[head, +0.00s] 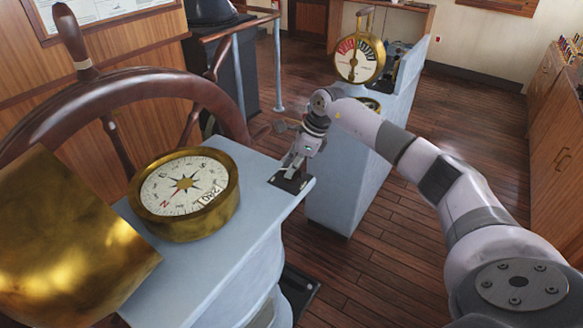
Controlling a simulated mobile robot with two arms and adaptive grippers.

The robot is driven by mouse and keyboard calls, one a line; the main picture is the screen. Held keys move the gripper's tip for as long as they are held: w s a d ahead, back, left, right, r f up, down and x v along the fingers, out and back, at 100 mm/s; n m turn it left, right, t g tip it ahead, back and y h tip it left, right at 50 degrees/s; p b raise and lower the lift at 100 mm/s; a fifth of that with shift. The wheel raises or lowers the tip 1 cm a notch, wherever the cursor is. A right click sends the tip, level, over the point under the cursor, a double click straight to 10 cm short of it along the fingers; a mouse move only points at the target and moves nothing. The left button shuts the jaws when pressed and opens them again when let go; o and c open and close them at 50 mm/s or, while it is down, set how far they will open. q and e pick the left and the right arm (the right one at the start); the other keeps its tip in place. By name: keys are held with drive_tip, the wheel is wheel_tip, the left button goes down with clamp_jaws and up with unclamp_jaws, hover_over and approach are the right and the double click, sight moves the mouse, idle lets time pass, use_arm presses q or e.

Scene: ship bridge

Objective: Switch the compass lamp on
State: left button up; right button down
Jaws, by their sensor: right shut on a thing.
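The brass compass (184,193) sits on the pale blue binnacle top (225,250), its white dial facing up. A small dark switch plate (291,183) lies at the right corner of that top. My right gripper (294,168) points down over the plate and is shut on the switch's small lever, which the fingers mostly hide. I cannot tell which way the lever is tipped. No lamp glow can be made out on the compass. My left gripper is not in view.
A wooden ship's wheel (152,84) stands behind the compass. A brass hood (65,245) is at the left. An engine telegraph (360,58) stands on a blue pedestal (345,190) beyond my right arm. Plank floor (480,130) is clear at the right.

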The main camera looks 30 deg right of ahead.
drive_tip(key=shift+m, duration=0.4)
drive_tip(key=m+b, duration=0.1)
drive_tip(key=m, duration=0.1)
drive_tip(key=m+t+h+b, duration=0.1)
drive_tip(key=m, duration=0.1)
drive_tip(key=shift+m+h, duration=0.3)
drive_tip(key=shift+m, duration=0.1)
drive_tip(key=m+b, duration=0.1)
drive_tip(key=m, duration=0.1)
drive_tip(key=m+h+b, duration=0.1)
drive_tip(key=m, duration=0.1)
drive_tip(key=shift+a+t+h, duration=0.1)
drive_tip(key=shift+t+h, duration=0.2)
drive_tip(key=shift+t, duration=0.1)
drive_tip(key=shift+m+h+b, duration=0.4)
drive_tip(key=shift+m+b, duration=0.35)
drive_tip(key=shift+m, duration=0.35)
drive_tip(key=shift+r, duration=0.1)
drive_tip(key=c, duration=1.7)
unclamp_jaws()
drive_tip(key=shift+o, duration=0.2)
